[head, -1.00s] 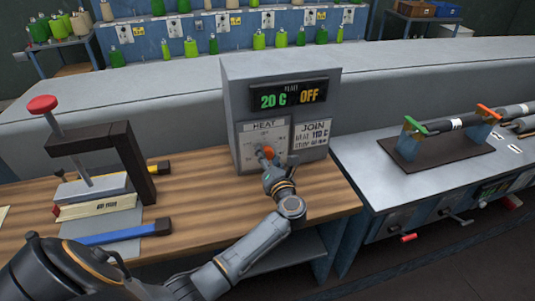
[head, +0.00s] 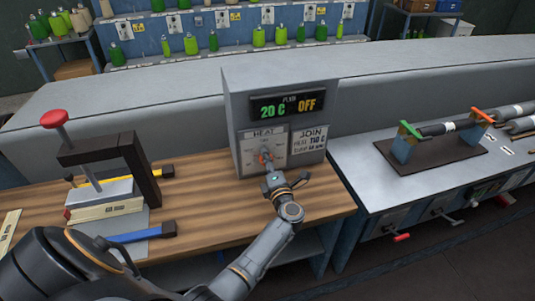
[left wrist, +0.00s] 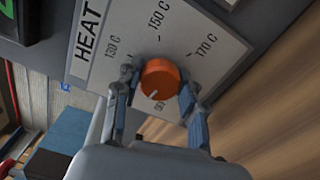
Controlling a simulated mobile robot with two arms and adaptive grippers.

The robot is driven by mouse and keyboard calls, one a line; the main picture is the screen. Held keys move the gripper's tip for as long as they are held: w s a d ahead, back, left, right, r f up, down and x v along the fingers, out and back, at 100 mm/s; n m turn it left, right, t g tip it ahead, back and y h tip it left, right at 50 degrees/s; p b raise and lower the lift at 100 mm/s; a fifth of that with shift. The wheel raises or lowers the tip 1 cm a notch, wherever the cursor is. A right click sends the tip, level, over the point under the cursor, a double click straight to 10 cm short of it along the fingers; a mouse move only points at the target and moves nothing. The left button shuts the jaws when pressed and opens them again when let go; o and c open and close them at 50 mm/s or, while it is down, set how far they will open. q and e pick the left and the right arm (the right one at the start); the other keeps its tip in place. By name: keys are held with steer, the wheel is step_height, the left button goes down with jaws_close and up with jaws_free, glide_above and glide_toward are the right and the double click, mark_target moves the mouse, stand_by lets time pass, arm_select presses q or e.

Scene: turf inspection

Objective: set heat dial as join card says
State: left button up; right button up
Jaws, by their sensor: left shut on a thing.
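The grey heater box (head: 232,108) stands on the wooden bench. Its display (head: 287,104) reads 20 C and OFF. The orange heat dial (left wrist: 160,79) sits on a HEAT plate (left wrist: 104,55) marked 130 C, 150 C and 170 C. Its white pointer mark faces down and slightly left in the left wrist view, near a partly hidden label. My left gripper (left wrist: 157,100) is shut on the dial, one finger on each side; it also shows in the head view (head: 267,163). The join card (head: 308,141) is right of the plate; its small lines are blurred. My right gripper is out of view.
A clamp with a red knob (head: 54,118) and a blue-handled tool (head: 128,236) lie left on the bench. A metal table (head: 375,175) at the right carries a stand (head: 440,155) with a dark roller. Bobbins (head: 259,37) line the back. Bench between clamp and heater is clear.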

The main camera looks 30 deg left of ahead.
arm_select(q)
steer(key=shift+r+m+p, duration=0.15)
steer(key=shift+m+p, duration=1)
steer(key=shift+m, duration=0.85)
steer(key=shift+a, duration=0.1)
steer(key=o, duration=1.1)
steer(key=shift+s, duration=0.1)
steer(key=shift+o, duration=0.2)
